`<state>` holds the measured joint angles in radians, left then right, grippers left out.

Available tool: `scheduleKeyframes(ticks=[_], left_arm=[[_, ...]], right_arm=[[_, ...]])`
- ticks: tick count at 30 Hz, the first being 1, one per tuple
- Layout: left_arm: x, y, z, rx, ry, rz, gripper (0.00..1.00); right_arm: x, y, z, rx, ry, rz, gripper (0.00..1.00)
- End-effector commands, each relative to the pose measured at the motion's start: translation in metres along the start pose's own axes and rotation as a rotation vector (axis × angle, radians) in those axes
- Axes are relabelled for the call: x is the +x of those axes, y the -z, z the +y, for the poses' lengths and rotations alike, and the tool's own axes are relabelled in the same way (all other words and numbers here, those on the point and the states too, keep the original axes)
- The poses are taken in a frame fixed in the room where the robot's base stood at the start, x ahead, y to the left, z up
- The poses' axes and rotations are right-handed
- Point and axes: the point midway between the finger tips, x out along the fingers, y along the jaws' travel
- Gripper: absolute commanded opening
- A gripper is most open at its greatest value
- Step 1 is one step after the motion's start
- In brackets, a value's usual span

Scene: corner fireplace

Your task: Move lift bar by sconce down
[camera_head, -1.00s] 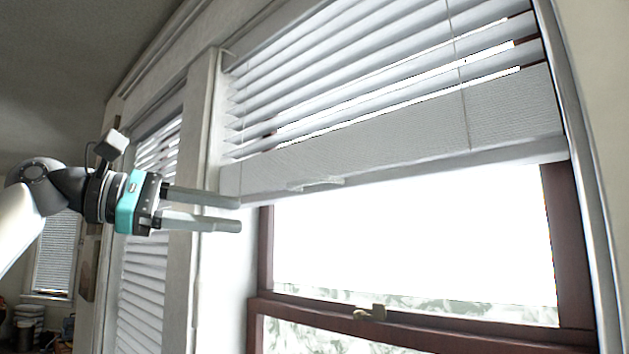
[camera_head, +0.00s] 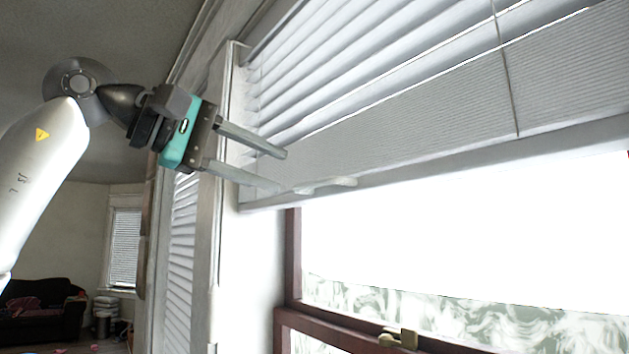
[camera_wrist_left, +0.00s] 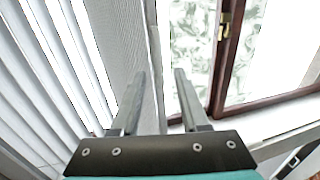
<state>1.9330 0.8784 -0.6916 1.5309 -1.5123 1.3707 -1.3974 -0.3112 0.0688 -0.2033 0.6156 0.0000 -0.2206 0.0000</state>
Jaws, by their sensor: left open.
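The lift bar (camera_head: 325,185) is a small pale handle on the bottom rail of the white window blind (camera_head: 400,125), in the head view. My left gripper (camera_head: 283,171) comes in from the left and is open. Its lower fingertip is close to the left end of the lift bar, and I cannot tell whether they touch. The upper fingertip is in front of the blind's lower band. In the left wrist view, the blind's bottom edge (camera_wrist_left: 153,50) runs between the two open fingers (camera_wrist_left: 158,74). The lift bar is not clear there. My right gripper is out of view.
A dark red window frame (camera_head: 292,255) with a brass latch (camera_head: 398,338) is below the blind. The white wall trim (camera_head: 230,150) is close to the left fingers. A dark sofa (camera_head: 40,310) is far off at lower left.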

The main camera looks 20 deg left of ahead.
Motion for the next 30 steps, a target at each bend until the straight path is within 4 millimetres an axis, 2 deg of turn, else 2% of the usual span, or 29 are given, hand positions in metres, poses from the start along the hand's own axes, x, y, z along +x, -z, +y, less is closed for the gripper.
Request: scheduleKeyframes(ticks=[1, 6, 12, 17, 25, 30], left_arm=[[0.012, -0.001, 0.001, 0.000, 0.004, -0.004, 0.45], [0.046, -0.001, 0.001, -0.001, 0.002, -0.003, 0.45], [0.072, 0.000, 0.001, -0.002, 0.000, -0.002, 0.45], [0.081, 0.000, 0.001, -0.001, 0.000, -0.002, 0.45], [0.082, 0.000, 0.000, -0.001, -0.001, -0.001, 0.44], [0.081, 0.000, 0.000, -0.001, -0.001, -0.001, 0.24]], right_arm=[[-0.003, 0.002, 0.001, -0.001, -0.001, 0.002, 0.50], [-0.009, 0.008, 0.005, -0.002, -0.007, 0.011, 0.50], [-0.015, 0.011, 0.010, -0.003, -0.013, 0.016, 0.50], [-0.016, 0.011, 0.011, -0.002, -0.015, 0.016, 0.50], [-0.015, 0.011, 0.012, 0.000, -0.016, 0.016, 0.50], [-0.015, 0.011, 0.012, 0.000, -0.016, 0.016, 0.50]])
